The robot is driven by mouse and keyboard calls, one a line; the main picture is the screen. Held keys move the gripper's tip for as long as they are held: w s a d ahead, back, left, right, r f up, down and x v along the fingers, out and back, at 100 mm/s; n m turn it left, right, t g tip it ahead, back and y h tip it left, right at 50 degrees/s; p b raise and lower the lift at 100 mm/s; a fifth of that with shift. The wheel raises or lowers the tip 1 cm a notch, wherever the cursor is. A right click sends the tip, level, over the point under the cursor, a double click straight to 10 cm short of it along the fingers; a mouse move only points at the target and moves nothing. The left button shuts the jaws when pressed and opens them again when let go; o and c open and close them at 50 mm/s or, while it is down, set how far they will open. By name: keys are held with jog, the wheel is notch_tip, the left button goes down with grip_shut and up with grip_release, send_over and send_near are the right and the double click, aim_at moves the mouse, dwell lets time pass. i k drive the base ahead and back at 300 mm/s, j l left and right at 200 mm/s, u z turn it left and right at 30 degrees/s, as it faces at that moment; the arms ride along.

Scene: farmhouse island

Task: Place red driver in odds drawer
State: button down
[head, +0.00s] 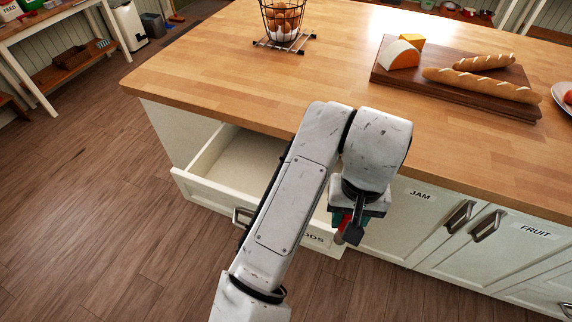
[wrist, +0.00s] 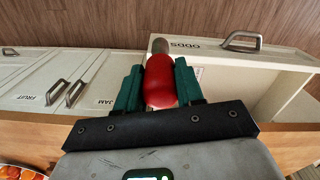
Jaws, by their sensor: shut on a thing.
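My gripper (head: 350,218) is shut on the red driver (head: 345,224), whose red handle also shows between the teal fingers in the wrist view (wrist: 161,82). A grey end of the driver extends past the fingertips. The odds drawer (head: 206,187) is pulled open from the island, and its visible floor is bare. Its front, labelled ODDS, also shows in the wrist view (wrist: 222,54). In the head view my gripper is at the drawer's right end, with the driver overlapping the front panel there; height above it is unclear. My arm hides part of the drawer.
The island top (head: 240,70) overhangs the drawer. On it are an egg basket (head: 283,20) and a board (head: 455,85) with bread and cheese. Shut JAM (head: 410,215) and FRUIT (head: 505,245) doors with handles are at right. Floor at left is clear.

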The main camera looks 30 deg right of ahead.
aim_at(250, 176)
jog(key=i+l, duration=0.1)
jog(key=i, duration=0.9)
